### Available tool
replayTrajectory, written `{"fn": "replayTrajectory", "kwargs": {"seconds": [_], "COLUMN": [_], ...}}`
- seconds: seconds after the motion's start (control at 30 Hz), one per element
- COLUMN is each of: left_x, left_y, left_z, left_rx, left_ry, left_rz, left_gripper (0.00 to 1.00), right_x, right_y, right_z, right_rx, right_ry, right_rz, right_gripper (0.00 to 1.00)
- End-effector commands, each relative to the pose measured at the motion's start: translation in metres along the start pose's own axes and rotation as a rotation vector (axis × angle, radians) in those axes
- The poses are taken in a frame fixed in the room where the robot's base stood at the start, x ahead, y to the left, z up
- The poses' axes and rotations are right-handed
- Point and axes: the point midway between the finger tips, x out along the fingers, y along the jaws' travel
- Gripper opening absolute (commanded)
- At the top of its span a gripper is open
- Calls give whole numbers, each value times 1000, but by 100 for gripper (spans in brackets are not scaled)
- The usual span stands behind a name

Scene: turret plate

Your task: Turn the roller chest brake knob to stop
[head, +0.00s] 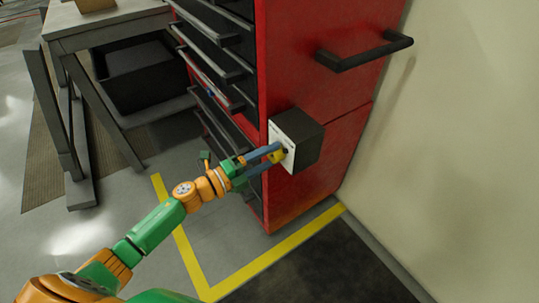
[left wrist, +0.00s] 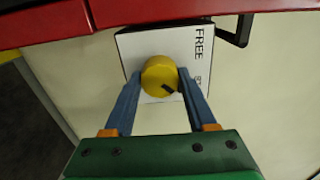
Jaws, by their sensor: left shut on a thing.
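The red roller chest (head: 325,95) stands by the wall. A dark box (head: 308,142) with a white face plate (left wrist: 132,45) is fixed to its side. A yellow knob (left wrist: 158,72) sits on the plate; a small part of it also shows in the head view (head: 278,157). My left gripper (left wrist: 162,80) has one blue finger on each side of the knob and is shut on it. The knob's black mark points to the lower right in the left wrist view. "FREE" reads along the plate's right side; a second word below it is partly hidden by a finger. My right gripper is out of view.
A black handle (head: 365,52) juts from the chest above the box. Drawer pulls (head: 215,65) line the chest's left face. A workbench (head: 105,22) stands at the upper left. Yellow tape (head: 270,255) marks the floor. A pale wall (head: 460,130) is at the right.

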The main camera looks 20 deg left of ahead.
Motion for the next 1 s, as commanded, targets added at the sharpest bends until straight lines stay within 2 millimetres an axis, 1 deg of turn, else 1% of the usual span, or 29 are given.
{"fn": "replayTrajectory", "kwargs": {"seconds": [0.03,0.27,0.3,0.4,0.67,0.77,0.87,1.0], "left_x": [0,0,0,0,0,-5,-22,-49], "left_y": [-4,-4,-4,-4,-2,-1,0,0], "left_z": [2,3,3,2,1,1,1,0], "left_rx": [5,5,5,4,2,1,0,1], "left_ry": [-5,-6,-6,-5,-2,-3,-2,-2], "left_rz": [-7,-8,-8,-7,-3,-2,1,0], "left_gripper": [1,1,62,87,87,87,87,87], "right_x": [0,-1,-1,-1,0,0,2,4], "right_y": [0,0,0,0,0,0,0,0], "right_z": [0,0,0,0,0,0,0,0], "right_rx": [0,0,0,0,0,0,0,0], "right_ry": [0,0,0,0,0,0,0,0], "right_rz": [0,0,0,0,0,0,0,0], "right_gripper": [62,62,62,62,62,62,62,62]}}
